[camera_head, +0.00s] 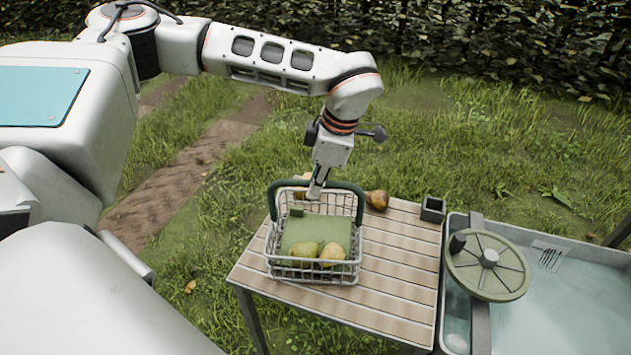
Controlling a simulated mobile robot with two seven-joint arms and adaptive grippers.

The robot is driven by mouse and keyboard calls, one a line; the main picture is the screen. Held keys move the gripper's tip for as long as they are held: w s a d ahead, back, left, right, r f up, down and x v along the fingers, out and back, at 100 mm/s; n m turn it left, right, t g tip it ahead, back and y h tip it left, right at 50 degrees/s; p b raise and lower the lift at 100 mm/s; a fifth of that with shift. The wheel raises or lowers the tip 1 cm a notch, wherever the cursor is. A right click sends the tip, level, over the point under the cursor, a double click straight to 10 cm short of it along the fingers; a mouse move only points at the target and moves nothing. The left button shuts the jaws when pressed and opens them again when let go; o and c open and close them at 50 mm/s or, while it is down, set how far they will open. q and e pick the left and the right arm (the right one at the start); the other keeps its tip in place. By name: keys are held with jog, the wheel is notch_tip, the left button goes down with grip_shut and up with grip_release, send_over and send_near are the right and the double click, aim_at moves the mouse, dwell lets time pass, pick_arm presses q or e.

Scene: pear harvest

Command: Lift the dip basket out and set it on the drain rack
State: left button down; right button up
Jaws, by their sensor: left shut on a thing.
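The dip basket (312,273) is a wire basket with a dark green arched handle. It is over the left part of a slatted wooden table (395,262), which looks like the drain rack. It looks level; I cannot tell whether its bottom touches the slats. Inside are pears (331,254) at the front and a flat green piece (318,229) behind them. My left gripper (316,188) reaches down from above and is shut on the top of the basket handle. Its fingertips are small and partly hidden at the handle. My right gripper is not in view.
A brown pear (376,200) lies behind the basket, and a small dark box (433,209) sits at the table's back right corner. A water-filled tank (565,310) stands at the right, with a green wheel (487,265) over it. The table's right part is clear.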

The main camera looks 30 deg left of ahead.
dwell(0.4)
pick_arm(q)
jog(key=shift+s+d+f, duration=0.2)
jog(key=shift+s+f, duration=0.15)
jog(key=shift+f, duration=0.05)
dwell(0.5)
jog(key=c, duration=2)
grip_release()
jog(key=v, duration=1.2)
jog(key=shift+s, duration=0.1)
